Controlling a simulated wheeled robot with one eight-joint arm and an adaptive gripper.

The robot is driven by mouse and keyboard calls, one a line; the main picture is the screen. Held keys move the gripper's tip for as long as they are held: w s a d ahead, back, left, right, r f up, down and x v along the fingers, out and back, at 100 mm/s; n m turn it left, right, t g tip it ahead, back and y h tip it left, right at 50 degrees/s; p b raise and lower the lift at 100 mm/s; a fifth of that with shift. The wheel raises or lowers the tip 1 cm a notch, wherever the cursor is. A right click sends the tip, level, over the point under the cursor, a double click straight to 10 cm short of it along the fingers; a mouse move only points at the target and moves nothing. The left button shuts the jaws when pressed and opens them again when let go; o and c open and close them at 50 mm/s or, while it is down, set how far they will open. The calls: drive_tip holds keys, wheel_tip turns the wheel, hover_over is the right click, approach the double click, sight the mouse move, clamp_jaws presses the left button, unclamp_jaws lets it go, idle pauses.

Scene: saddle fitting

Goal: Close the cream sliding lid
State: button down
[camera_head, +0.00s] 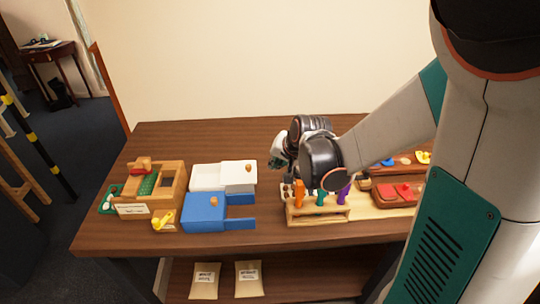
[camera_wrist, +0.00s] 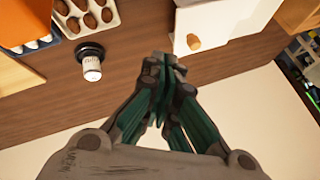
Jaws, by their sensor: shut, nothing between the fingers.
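The cream box (camera_head: 207,177) stands left of centre on the table, with its interior showing at the left. Its cream sliding lid (camera_head: 237,179) sits over the right part and has a wooden knob (camera_head: 248,168). In the wrist view, a cream surface (camera_wrist: 230,20) with the wooden knob (camera_wrist: 193,42) lies right of my fingers. My gripper (camera_head: 275,163) is to the right of the lid, apart from it. Its green fingers (camera_wrist: 164,62) are shut together and empty.
A blue box (camera_head: 205,212) with its own knob stands in front of the cream box. A wooden rack of coloured-handled tools (camera_head: 318,214) is at the right. A wooden box (camera_head: 172,172) is at the left. The wrist view shows a small black-capped bottle (camera_wrist: 91,66) and an egg-like tray (camera_wrist: 88,14).

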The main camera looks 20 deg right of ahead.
drive_tip(key=w+a+f+b, duration=0.1)
drive_tip(key=w+f, duration=0.1)
drive_tip(key=w+a+f+b, duration=0.1)
drive_tip(key=w+f, duration=0.1)
drive_tip(key=w+a+f+b, duration=0.1)
drive_tip(key=w+f, duration=0.1)
drive_tip(key=shift+w+a, duration=0.15)
drive_tip(key=shift+w, duration=0.25)
drive_tip(key=shift+r, duration=0.1)
approach(223, 169)
drive_tip(key=x, duration=0.4)
drive_tip(key=shift+w, duration=0.25)
drive_tip(key=shift+s, duration=0.1)
